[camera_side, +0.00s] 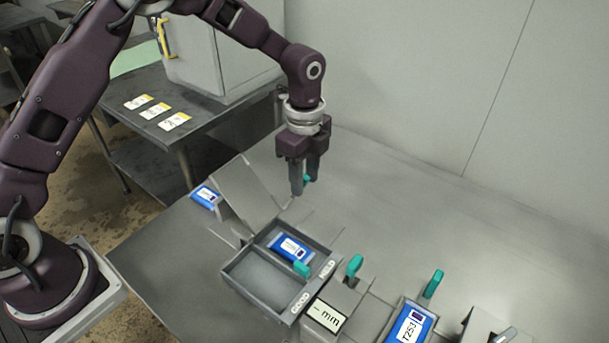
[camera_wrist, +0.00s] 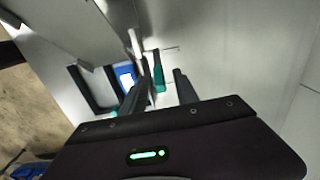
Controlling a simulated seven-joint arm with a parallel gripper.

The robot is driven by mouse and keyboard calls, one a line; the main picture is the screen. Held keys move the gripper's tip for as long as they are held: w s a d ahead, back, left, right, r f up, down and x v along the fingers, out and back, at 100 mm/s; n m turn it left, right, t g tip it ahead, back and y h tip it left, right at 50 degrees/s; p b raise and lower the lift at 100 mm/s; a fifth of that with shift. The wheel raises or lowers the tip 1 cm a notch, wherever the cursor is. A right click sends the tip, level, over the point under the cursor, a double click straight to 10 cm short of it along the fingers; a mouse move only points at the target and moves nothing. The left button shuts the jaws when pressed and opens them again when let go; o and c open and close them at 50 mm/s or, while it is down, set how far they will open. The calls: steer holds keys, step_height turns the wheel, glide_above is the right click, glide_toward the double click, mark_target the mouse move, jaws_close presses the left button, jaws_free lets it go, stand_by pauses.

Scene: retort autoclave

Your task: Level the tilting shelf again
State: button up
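The tilting shelf (camera_side: 246,192) is a grey plate that stands steeply sloped behind the two-part tray. A blue labelled pouch (camera_side: 206,196) lies at its left side. My gripper (camera_side: 305,188) points down just right of the shelf, above the steel table. A small teal handle (camera_side: 307,178) shows at its fingertips. In the wrist view the two dark fingers (camera_wrist: 161,68) are apart, with the teal handle (camera_wrist: 158,76) seen between them. I see no clear contact, and the handle's lower part is hard to make out.
The tray (camera_side: 232,272) holds a blue pouch (camera_side: 291,247) in its back compartment; its front one is empty. A gauge box (camera_side: 326,316) and a pouch marked T253 (camera_side: 409,325) stand in front. Teal levers (camera_side: 354,265) rise nearby. The table's back right is clear.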

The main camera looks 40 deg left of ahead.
steer(key=shift+c, duration=0.3)
jaws_close()
stand_by(1.1)
